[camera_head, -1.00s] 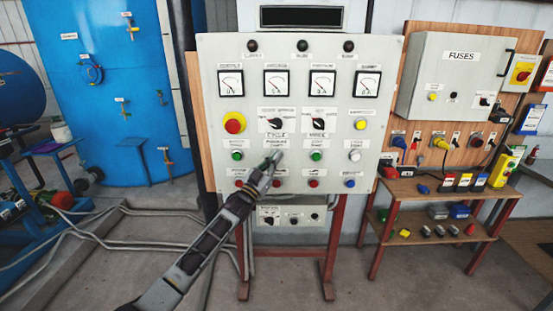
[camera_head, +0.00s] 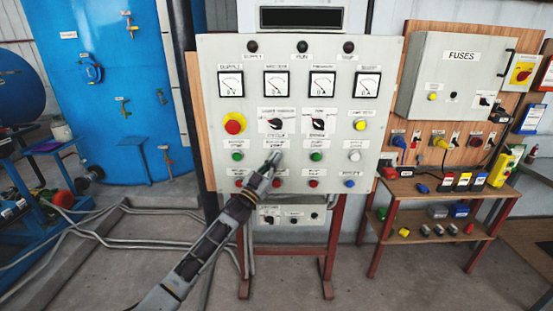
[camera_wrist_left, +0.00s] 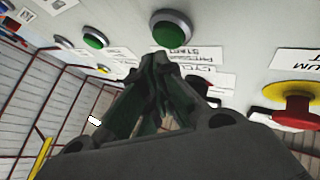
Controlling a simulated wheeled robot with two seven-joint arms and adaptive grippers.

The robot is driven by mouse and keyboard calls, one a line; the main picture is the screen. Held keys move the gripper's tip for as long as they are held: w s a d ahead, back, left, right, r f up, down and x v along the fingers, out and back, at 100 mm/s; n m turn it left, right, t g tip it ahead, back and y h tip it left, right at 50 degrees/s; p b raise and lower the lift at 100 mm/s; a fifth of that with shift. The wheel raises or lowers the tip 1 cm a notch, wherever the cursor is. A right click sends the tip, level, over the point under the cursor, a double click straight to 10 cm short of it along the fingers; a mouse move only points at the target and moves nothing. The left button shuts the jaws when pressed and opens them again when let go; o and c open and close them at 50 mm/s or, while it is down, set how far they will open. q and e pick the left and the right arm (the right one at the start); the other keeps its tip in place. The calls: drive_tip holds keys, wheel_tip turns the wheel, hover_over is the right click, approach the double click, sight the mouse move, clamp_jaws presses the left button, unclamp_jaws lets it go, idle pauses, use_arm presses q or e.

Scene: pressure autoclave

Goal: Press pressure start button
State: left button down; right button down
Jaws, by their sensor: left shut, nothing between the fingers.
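The grey control panel (camera_head: 340,100) stands ahead with rows of round buttons. In the left wrist view, which looks at the panel upside down, a green button (camera_wrist_left: 171,30) in a silver ring sits by a label reading PRESSURE START (camera_wrist_left: 207,54). My left gripper (camera_head: 274,158) is shut and empty at the panel's middle-left, covering that button in the head view. In the left wrist view its closed fingertips (camera_wrist_left: 156,58) are just below the green button in the picture; I cannot tell whether they touch the panel. My right gripper is not in view.
Green buttons flank it on the left (camera_head: 237,155) and right (camera_head: 316,155). A red and yellow emergency stop (camera_head: 233,123) and a black selector knob (camera_head: 276,124) are above. Red buttons lie below, one (camera_head: 313,183) to the right. A wooden bench (camera_head: 400,187) stands at right.

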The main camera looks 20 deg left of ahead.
use_arm(q)
drive_tip(key=shift+s, duration=0.15)
drive_tip(key=s+p, duration=0.1)
drive_tip(key=s, duration=0.1)
drive_tip(key=s+d+p, duration=0.1)
drive_tip(key=s, duration=0.1)
drive_tip(key=shift+s+d+p, duration=0.2)
drive_tip(key=shift+s+p, duration=0.1)
drive_tip(key=shift+p, duration=0.05)
idle(0.7)
